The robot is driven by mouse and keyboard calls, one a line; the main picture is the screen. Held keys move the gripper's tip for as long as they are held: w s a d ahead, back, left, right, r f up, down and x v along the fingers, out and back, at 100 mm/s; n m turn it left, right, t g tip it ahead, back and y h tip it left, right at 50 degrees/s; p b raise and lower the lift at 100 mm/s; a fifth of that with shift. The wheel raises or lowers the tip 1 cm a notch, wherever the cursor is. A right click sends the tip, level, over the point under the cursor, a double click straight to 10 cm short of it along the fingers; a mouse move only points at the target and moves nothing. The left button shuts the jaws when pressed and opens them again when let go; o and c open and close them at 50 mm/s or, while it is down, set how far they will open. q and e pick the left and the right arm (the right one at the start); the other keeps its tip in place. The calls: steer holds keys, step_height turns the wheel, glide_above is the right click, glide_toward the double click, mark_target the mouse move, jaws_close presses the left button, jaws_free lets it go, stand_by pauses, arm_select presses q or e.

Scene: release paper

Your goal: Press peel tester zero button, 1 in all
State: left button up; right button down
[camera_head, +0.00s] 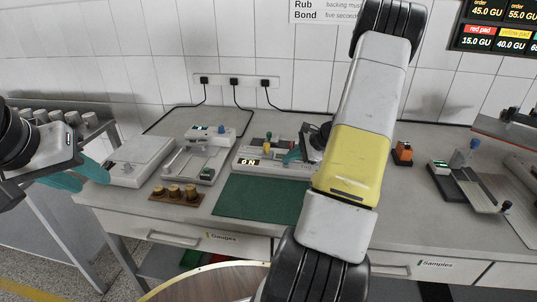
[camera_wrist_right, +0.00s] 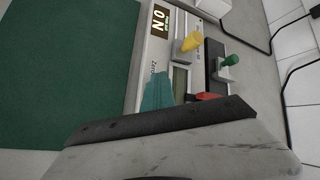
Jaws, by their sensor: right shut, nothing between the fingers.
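My right gripper (camera_head: 291,156) is shut and empty at the tester's right part. In the right wrist view its teal fingertips (camera_wrist_right: 158,92) are over the panel beside the "Zero" label; I cannot tell whether they touch. My left gripper (camera_head: 80,178) is open and empty, left of the bench.
A green mat (camera_head: 255,200) lies before the tester. A yellow knob (camera_wrist_right: 190,43) and green knob (camera_wrist_right: 229,60) stand up close to my right fingers. A wooden block with brass weights (camera_head: 174,193) and other instruments (camera_head: 200,160) stand left. An orange device (camera_head: 403,152) stands right.

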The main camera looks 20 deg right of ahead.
steer(key=shift+r, duration=0.85)
steer(key=shift+r, duration=2.5)
